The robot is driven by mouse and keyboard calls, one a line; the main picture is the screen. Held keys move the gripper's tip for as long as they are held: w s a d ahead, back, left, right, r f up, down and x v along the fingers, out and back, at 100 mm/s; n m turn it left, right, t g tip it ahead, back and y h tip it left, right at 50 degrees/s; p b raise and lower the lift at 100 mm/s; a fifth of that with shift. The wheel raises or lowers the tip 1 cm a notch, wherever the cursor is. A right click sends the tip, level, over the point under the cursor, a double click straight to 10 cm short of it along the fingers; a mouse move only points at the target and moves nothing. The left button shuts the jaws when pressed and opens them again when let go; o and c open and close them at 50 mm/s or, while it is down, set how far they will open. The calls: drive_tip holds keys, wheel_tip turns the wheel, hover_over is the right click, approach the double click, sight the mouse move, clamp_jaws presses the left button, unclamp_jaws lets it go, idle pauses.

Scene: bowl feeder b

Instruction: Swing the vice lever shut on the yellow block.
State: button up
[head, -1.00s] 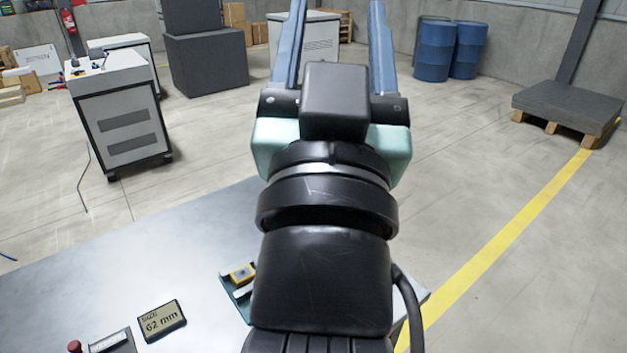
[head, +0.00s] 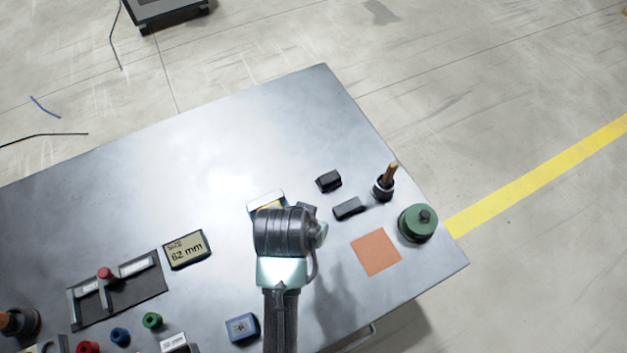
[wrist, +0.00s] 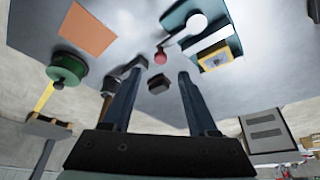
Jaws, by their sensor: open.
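The vice is mostly hidden behind my arm in the head view, where only a pale strip (head: 264,197) of it shows. In the wrist view its teal base (wrist: 178,14) is at the upper right. The yellow block (wrist: 232,50) sits in the vice, beside a pale jaw bar (wrist: 207,42). The lever (wrist: 178,39) runs from a round white hub (wrist: 197,22) to a red knob (wrist: 160,56). My gripper (wrist: 160,70) is open and empty. Its fingertips appear either side of the knob in the picture; I cannot tell the depth gap or any contact.
Two black blocks (head: 328,181) (head: 349,208), a wooden-handled tool (head: 386,182), a green round part (head: 418,222) and an orange pad (head: 376,252) are right of my arm. A 62 mm display (head: 187,249), a slide fixture (head: 115,290) and a blue box (head: 241,327) are left. The table's back is clear.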

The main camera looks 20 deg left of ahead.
drive_tip(key=x, duration=0.7)
drive_tip(key=shift+w+f, duration=0.15)
drive_tip(key=shift+w, duration=0.05)
clamp_jaws()
